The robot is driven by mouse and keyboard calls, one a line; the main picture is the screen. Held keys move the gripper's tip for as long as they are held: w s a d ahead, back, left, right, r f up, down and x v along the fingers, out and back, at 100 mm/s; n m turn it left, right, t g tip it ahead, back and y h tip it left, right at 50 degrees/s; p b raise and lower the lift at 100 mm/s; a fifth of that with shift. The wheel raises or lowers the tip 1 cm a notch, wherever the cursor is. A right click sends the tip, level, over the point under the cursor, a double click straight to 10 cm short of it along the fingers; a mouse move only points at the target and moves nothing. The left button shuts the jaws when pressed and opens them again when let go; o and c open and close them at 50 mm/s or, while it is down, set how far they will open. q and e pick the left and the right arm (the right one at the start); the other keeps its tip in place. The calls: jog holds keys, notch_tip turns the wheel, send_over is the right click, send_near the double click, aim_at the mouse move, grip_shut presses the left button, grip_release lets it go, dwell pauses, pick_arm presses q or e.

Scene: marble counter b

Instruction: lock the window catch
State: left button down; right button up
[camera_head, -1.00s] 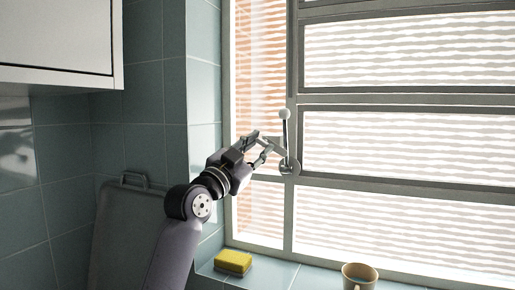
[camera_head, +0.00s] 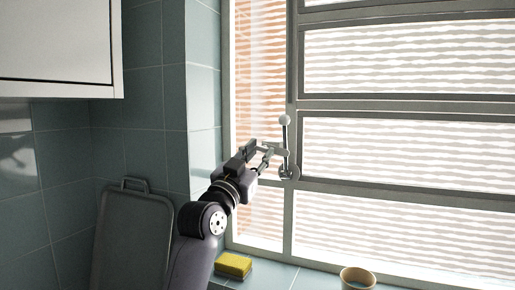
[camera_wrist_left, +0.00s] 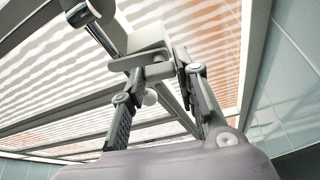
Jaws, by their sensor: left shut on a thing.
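The window catch (camera_head: 286,142) is on the window frame, with a pale ball at the top of its upright arm and a round base (camera_head: 289,172) below. My left gripper (camera_head: 266,153) is at the left of the catch, shut on a pale part of it. The exact contact is partly hidden by the fingers. My right gripper is not in view.
A yellow sponge (camera_head: 233,264) and a tan cup (camera_head: 358,277) stand on the sill below the window. A grey board (camera_head: 133,232) leans on the tiled wall at left. A white cabinet (camera_head: 58,45) hangs at upper left. The sill between sponge and cup is clear.

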pick_arm(q)
jog(key=shift+d+r+n+y+p, duration=0.1)
jog(key=shift+n+y+p, duration=0.5)
jog(key=shift+n, duration=0.6)
jog(key=shift+n+t+y+p, duration=0.3)
jog(key=shift+n+t+p, duration=0.1)
jog(key=shift+n, duration=0.1)
jog(key=c, duration=1.2)
grip_release()
jog(key=shift+c, duration=0.2)
